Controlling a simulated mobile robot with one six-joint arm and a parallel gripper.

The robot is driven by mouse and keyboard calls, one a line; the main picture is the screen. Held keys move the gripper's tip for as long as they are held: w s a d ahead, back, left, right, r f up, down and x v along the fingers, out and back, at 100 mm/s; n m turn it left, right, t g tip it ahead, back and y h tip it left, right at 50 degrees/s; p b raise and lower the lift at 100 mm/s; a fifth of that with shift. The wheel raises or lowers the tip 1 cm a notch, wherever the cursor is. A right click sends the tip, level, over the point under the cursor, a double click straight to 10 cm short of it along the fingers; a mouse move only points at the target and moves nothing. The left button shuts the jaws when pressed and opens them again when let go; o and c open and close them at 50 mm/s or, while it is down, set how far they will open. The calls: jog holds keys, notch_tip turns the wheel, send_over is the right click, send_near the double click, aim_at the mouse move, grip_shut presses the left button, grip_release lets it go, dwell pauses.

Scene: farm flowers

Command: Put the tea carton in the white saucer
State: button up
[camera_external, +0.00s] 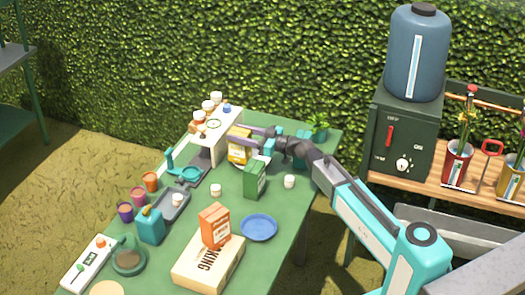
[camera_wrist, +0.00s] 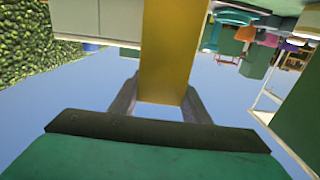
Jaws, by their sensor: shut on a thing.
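My gripper (camera_external: 252,136) is shut on a yellow carton (camera_external: 239,149), which looks upright at the far part of the green table. The carton also shows in the wrist view (camera_wrist: 165,50), with a finger on each side. I cannot read its label, so I cannot tell whether it is the tea carton. A pale rim (camera_external: 233,164), perhaps the white saucer, shows just below the carton and is mostly hidden. I cannot tell whether the carton touches it. A green carton (camera_external: 255,178) and an orange carton (camera_external: 214,226) stand nearer.
A blue saucer (camera_external: 258,228) lies right of the orange carton, which stands on a tan box (camera_external: 208,262). A white shelf (camera_external: 209,142) with small jars is left of the yellow carton.

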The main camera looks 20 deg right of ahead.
aim_at(248, 135)
jog(key=shift+f, duration=0.1)
jog(key=o, duration=1.3)
jog(key=shift+r+p, duration=0.4)
jog(key=shift+p, duration=0.15)
jog(key=shift+r+p, duration=0.3)
jog(key=shift+p, duration=0.3)
jog(key=b+v, duration=0.1)
jog(key=v, duration=0.2)
jog(key=shift+s+f, duration=0.1)
jog(key=shift+f, duration=0.1)
jog(key=shift+r, duration=3.55)
